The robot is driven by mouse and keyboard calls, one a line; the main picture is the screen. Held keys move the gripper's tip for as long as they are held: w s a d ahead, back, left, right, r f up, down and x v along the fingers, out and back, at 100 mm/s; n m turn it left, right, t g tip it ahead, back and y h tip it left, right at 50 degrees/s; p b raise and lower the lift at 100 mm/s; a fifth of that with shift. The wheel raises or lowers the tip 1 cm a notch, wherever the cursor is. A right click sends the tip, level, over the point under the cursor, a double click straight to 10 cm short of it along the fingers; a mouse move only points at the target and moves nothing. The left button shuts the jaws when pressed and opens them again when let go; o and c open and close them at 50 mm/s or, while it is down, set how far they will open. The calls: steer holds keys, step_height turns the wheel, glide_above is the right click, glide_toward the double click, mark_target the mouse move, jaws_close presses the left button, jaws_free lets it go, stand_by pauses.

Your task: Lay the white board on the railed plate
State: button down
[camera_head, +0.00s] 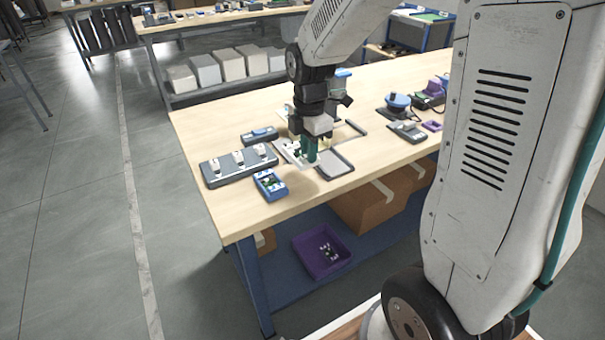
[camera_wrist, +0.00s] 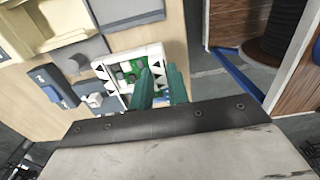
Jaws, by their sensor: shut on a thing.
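The white board (camera_wrist: 112,74) has black triangle marks and small green and dark parts on it in the wrist view. In the head view its pale edge (camera_head: 288,153) shows left of my gripper (camera_head: 308,157), partly hidden by it. My gripper's green fingers (camera_wrist: 160,88) are shut on the board near its edge. I cannot tell how far the board is above the table. The railed plate (camera_head: 335,165), flat and grey with a darker rim, lies just right of my gripper; it also shows at the top of the wrist view (camera_wrist: 128,10).
A grey unit with white parts (camera_head: 238,166) and a blue box (camera_head: 270,185) stand left of my gripper. A blue-grey device (camera_head: 259,135) lies behind. Other devices (camera_head: 407,131) stand to the right. The table's front edge is close to the plate.

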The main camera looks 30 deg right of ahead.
steer(key=d+r, duration=0.3)
steer(key=d, duration=0.6)
steer(key=shift+s+d+f, duration=0.1)
steer(key=shift+f, duration=3.2)
steer(key=shift+f, duration=0.6)
steer(key=c, duration=0.8)
jaws_free()
steer(key=shift+c, duration=0.2)
